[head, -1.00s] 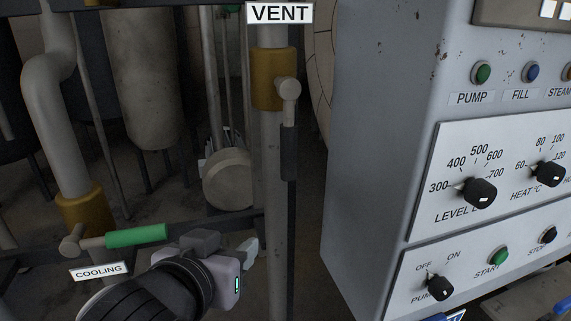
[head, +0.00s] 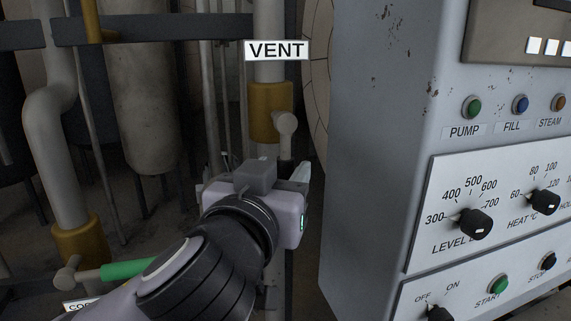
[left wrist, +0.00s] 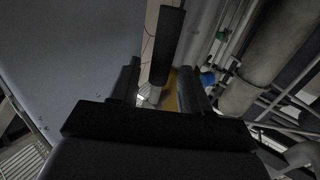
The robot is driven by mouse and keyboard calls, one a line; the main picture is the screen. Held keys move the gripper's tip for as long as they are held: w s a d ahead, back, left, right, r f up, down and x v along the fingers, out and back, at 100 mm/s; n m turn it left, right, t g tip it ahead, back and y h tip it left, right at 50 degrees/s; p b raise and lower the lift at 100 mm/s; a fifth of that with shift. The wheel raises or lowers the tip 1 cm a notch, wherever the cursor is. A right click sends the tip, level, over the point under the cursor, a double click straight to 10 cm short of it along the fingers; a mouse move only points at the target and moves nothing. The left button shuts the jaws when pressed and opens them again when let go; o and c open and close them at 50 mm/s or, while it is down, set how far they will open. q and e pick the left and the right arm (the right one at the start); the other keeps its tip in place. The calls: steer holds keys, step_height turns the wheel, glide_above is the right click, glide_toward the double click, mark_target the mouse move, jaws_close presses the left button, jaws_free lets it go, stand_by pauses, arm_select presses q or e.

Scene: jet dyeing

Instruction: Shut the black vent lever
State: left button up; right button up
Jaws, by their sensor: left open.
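The black vent lever (head: 286,149) hangs straight down from its grey pivot on the brass valve (head: 268,112), under the VENT sign (head: 276,50). In the head view my left gripper (head: 300,174) covers most of its handle. In the left wrist view the black handle (left wrist: 167,45) runs down toward the space between the two open fingers (left wrist: 158,74). I cannot tell whether either finger touches it. My right gripper is not in view.
A grey control panel (head: 375,150) with knobs and buttons stands close on the right. The green cooling lever (head: 125,269) lies at lower left, beside my left arm. Pipes and a tank (head: 145,90) fill the back.

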arm_select(q)
steer(key=shift+x, duration=1.2)
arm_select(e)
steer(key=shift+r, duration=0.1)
